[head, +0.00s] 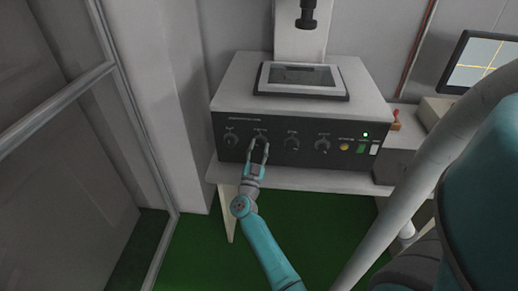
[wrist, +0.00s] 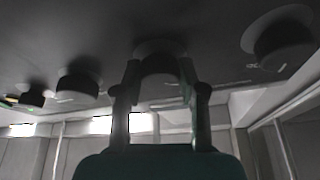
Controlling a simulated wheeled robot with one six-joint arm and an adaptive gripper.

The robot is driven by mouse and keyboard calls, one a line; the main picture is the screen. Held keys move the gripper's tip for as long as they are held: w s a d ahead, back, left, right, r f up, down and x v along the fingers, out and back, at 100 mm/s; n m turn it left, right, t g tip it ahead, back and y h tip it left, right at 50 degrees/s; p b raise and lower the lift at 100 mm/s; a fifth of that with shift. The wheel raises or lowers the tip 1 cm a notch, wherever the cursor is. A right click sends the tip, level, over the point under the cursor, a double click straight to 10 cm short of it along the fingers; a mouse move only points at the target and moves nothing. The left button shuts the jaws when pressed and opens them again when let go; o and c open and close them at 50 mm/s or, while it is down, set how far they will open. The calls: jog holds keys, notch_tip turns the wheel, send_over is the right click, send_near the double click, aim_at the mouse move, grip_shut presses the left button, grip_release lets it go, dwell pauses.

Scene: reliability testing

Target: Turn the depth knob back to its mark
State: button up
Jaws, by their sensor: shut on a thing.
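A dark control panel (head: 277,158) on the front of a grey machine carries a row of black knobs. My gripper (head: 259,148) is at the second knob from the left (head: 260,134). In the wrist view its two fingers stand on either side of that knob (wrist: 158,62) and are shut on it. The labels are too small to read, so I cannot tell which one is the depth knob. The held knob's pointer and mark are hidden or too dim to see.
Neighbouring knobs sit close by: the leftmost (head: 231,140), the third (head: 291,142) and the fourth (head: 322,143). A yellow button (head: 344,147) and a lit green lamp (head: 365,134) are at the panel's right. A glass door frame (head: 135,130) stands at the left.

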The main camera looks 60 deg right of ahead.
jog(key=m+g, duration=0.2)
jog(key=m, duration=0.2)
jog(key=m+g, duration=0.2)
jog(key=m, duration=0.2)
jog(key=shift+w+a+r+m+y, duration=0.1)
jog(key=shift+w+m+y, duration=0.05)
jog(key=shift+m+y, duration=0.15)
jog(key=m+g+y, duration=0.1)
jog(key=m, duration=0.5)
jog(key=shift+r+g+y, duration=0.1)
jog(key=shift+g+y, duration=0.3)
jog(key=o, duration=1.1)
jog(key=shift+o, duration=0.2)
jog(key=a, duration=1.2)
jog(key=shift+f, duration=0.45)
